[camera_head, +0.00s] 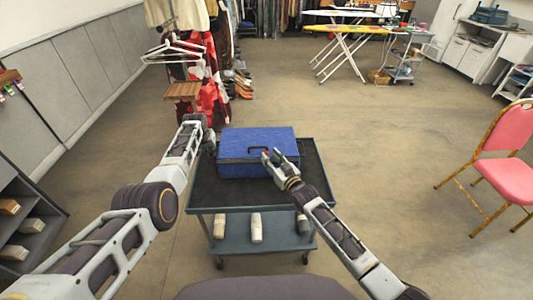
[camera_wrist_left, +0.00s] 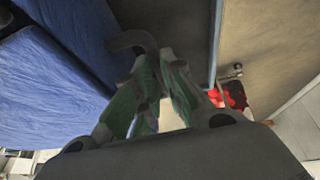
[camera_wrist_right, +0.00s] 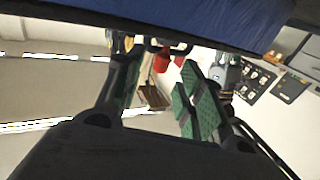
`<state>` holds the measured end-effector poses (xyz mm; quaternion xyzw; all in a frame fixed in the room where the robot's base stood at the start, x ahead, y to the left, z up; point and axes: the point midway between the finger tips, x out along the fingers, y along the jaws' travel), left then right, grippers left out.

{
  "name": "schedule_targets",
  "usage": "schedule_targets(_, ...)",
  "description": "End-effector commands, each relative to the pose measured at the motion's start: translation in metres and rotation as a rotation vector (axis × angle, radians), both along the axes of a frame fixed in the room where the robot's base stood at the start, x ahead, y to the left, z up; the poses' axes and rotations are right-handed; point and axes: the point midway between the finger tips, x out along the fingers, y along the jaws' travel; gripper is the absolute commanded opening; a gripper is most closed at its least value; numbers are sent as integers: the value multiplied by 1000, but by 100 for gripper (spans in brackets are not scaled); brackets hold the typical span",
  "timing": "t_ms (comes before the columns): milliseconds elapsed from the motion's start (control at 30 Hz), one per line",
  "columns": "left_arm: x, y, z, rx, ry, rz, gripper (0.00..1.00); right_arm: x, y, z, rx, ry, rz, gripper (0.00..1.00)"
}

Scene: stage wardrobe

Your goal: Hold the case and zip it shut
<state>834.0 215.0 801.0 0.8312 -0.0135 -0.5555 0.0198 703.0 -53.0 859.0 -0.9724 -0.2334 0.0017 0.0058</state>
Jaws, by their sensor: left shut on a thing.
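The blue case (camera_head: 235,145) lies closed-looking on a dark cart top, with a dark handle (camera_head: 258,150) on its front. My left gripper (camera_head: 211,143) is at the case's left side. In the left wrist view its green-padded fingers (camera_wrist_left: 158,85) are shut on a dark curved loop (camera_wrist_left: 130,40) beside the blue case wall (camera_wrist_left: 50,90). My right gripper (camera_head: 271,154) is in front of the case, near the handle. In the right wrist view its fingers (camera_wrist_right: 155,90) are spread and empty, with the handle (camera_wrist_right: 167,47) beyond them. I cannot make out the zip or its slider.
The cart (camera_head: 320,185) has a lower shelf (camera_head: 238,235) holding several pale-ended items. A clothes rack with hangers (camera_head: 175,50) stands behind left. A pink chair (camera_head: 507,158) stands at the right. Floor on the cart's right is clear.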

Motion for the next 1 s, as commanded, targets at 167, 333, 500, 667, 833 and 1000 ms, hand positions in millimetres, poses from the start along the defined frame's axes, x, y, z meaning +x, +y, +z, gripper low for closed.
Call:
schedule_targets(167,0,0,0,-1,-1,0,0,14,7,1,0,-1,0,38)
schedule_targets(333,0,0,0,-1,-1,0,0,25,13,1,1,0,0,38)
schedule_targets(500,0,0,0,-1,-1,0,0,33,16,0,0,0,0,38)
schedule_targets(667,0,0,0,-1,-1,0,0,35,18,0,0,0,0,38)
schedule_targets(833,0,0,0,0,-1,0,0,35,18,0,0,0,0,38)
schedule_targets(1000,0,0,0,-1,-1,0,0,35,18,0,0,0,0,29)
